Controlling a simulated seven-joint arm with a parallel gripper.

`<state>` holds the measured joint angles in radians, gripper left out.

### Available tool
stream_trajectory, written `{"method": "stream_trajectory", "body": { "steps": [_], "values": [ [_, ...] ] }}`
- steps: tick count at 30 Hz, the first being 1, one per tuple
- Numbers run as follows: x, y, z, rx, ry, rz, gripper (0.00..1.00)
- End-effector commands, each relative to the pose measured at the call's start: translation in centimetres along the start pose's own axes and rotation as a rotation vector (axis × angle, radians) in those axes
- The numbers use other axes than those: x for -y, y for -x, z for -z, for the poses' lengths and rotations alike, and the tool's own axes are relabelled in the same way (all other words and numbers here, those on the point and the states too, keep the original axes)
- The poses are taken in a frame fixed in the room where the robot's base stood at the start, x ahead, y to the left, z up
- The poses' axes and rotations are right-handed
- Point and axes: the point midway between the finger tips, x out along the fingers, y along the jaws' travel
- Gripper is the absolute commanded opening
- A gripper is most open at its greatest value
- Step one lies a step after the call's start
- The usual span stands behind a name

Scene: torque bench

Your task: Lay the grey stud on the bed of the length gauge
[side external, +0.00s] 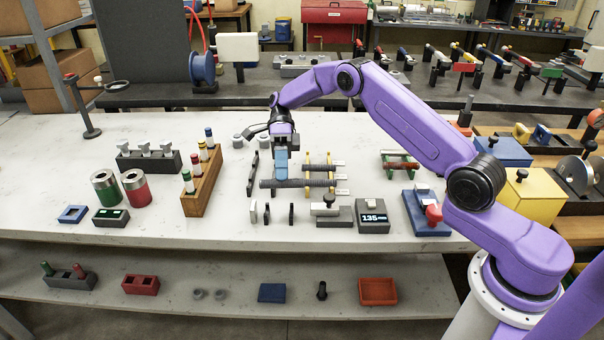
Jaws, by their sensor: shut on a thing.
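My gripper (281,175) points down near the middle of the bench, with its blue fingers shut on a long dark grey stud (297,183). The stud is level and runs left to right, gripped left of its middle. Its right part overlaps a rack with yellow uprights (331,160) in this view; I cannot tell whether it touches the rack. I cannot tell for certain which fixture is the length gauge. A grey block with a black knob (328,212) stands in front of the stud, beside a box with a lit number display (373,217).
A stand with a reddish rod (402,166) is right of the rack. Small upright plates (267,212) stand in front, and a dark upright bracket (252,175) is at left. A wooden block with capped pieces (202,182) is farther left. A blue fixture (427,215) stands right.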

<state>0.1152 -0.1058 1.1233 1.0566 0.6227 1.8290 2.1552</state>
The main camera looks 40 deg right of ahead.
Motion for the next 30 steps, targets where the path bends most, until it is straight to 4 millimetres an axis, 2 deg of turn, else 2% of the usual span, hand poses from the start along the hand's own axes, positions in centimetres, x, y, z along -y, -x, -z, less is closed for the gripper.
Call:
{"method": "stream_trajectory", "body": {
  "steps": [5, 17, 30],
  "values": [
    [-0.2, 0.4, -0.9, 0.060, -0.034, 0.000, 0.00],
    [-0.1, 0.6, -1.0, 0.061, -0.034, -0.004, 0.00],
    [2.7, -1.1, -0.9, 0.058, -0.034, -0.005, 0.00]
  ]
}}
